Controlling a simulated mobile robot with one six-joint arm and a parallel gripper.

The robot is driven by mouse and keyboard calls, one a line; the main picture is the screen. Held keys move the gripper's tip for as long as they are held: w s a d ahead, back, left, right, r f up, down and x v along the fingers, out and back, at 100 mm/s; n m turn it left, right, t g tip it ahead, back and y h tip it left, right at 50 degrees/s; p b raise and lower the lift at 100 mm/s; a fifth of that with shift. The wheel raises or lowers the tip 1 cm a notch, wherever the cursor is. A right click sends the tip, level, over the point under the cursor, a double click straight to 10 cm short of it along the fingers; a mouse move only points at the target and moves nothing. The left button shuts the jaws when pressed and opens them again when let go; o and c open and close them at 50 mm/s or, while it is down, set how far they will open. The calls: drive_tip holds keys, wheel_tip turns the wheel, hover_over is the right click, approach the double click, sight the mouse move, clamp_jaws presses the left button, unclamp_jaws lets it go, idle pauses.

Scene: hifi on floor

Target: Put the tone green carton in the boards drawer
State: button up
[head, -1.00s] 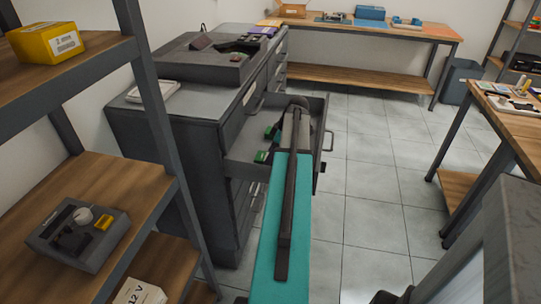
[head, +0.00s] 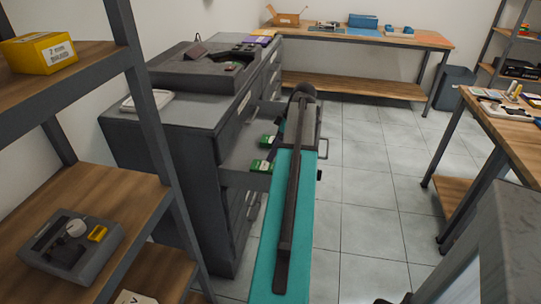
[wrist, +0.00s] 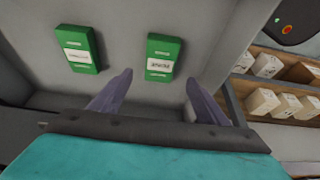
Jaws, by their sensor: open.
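Two green cartons with white labels lie apart on the floor of an open grey drawer. In the wrist view they are the left carton (wrist: 77,50) and the right carton (wrist: 163,57). The head view shows a farther green carton (head: 268,141) and a nearer one (head: 262,166). Their labels are too blurred to read, so I cannot tell which is the tone carton. The open drawer (head: 240,154) has no readable name. My gripper (wrist: 160,88) is open and empty above the drawer, its fingertips close to the right carton. In the head view my arm hides most of the gripper.
The grey cabinet (head: 165,140) holds the drawer and carries a dark tray. A wooden shelf (head: 90,205) stands close at the left with a yellow box (head: 40,53) above. A workbench (head: 480,120) is at the right. The tiled floor (head: 370,190) between is clear.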

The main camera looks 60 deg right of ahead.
drive_tip(key=shift+v, duration=1.65)
